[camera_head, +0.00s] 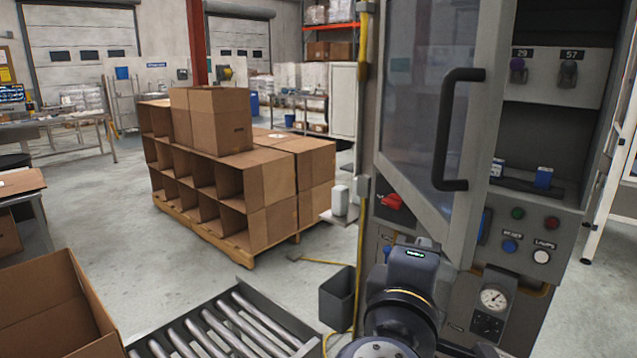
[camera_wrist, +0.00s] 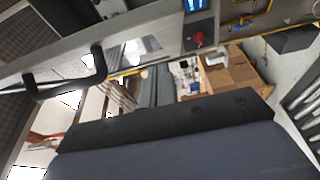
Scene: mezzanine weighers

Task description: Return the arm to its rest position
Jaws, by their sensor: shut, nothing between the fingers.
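My arm (camera_head: 405,300) stands at the bottom centre-right of the head view, bent in front of the lower panel of a grey machine cabinet. My gripper (camera_wrist: 165,125) shows in the wrist view as a dark body with a black front edge across the bottom. It is shut and empty. Its fingertips are not clearly visible in the head view. The cabinet's glazed door (camera_head: 430,110) stands open, and its black handle (camera_head: 450,130) is above and right of my arm. The handle also shows upper left in the wrist view (camera_wrist: 65,75), apart from my gripper.
A roller conveyor (camera_head: 225,325) and an open cardboard box (camera_head: 50,310) lie at the lower left. Stacked cartons stand on a pallet (camera_head: 235,255) behind. A grey bin (camera_head: 338,298) is left of my arm. A red switch (camera_head: 391,202) and buttons line the cabinet. Open floor lies centre-left.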

